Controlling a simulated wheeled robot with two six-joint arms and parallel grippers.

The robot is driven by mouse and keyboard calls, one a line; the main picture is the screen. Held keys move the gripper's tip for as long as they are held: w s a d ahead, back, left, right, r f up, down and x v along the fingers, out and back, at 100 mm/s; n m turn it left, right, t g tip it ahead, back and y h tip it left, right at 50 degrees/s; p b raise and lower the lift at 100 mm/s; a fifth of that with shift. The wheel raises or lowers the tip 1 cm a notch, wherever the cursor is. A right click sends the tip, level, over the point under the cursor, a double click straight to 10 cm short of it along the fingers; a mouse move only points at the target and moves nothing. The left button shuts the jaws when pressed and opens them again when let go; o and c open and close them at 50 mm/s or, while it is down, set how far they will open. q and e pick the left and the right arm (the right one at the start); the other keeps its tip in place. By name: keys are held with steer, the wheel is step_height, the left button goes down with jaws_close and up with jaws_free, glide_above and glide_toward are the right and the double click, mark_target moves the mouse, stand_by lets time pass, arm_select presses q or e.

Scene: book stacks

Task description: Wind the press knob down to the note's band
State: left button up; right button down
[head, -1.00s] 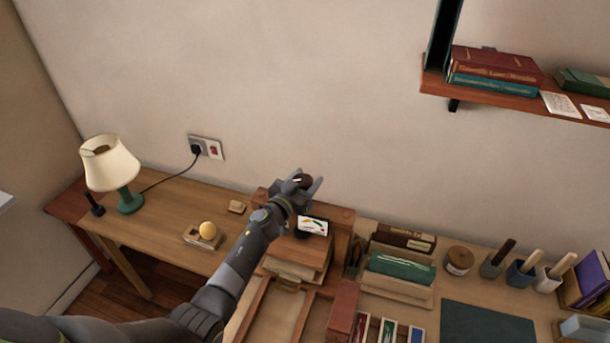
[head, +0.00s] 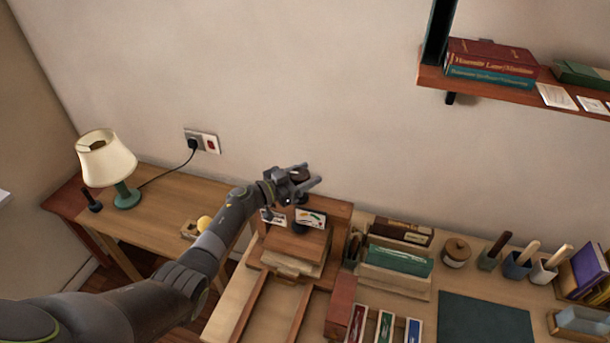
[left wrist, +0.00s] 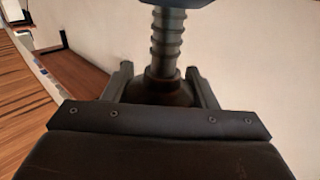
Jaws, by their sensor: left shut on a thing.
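The wooden press (head: 296,243) stands on the desk against the wall. Its dark round knob (head: 299,174) is at the top, between the fingers of my left gripper (head: 311,175). In the left wrist view the dark brown knob (left wrist: 164,92) sits between both fingers, with the ribbed metal screw (left wrist: 168,42) running from it. My left gripper is shut on the knob. A white card with a coloured arc (head: 310,218) stands at the front of the press. A smaller white card (head: 273,218) is left of it, partly hidden by my wrist. My right gripper is out of view.
A lamp (head: 108,158) stands at the left, its cord running to a wall socket (head: 202,141). A small tray with a yellow ball (head: 204,223) is partly behind my arm. A rack of books (head: 397,262), several pots and a dark mat (head: 485,322) are on the right.

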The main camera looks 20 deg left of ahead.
arm_select(q)
steer(key=shift+w+r, duration=0.15)
steer(key=shift+r, duration=0.4)
steer(key=o, duration=0.9)
steer(key=shift+f, duration=0.1)
steer(key=shift+o, duration=0.3)
steer(key=shift+f, duration=0.1)
steer(key=shift+f, duration=0.15)
steer(key=b+v, duration=0.3)
steer(key=v, duration=1.4)
steer(key=shift+s+a, duration=0.2)
steer(key=shift+s, duration=0.05)
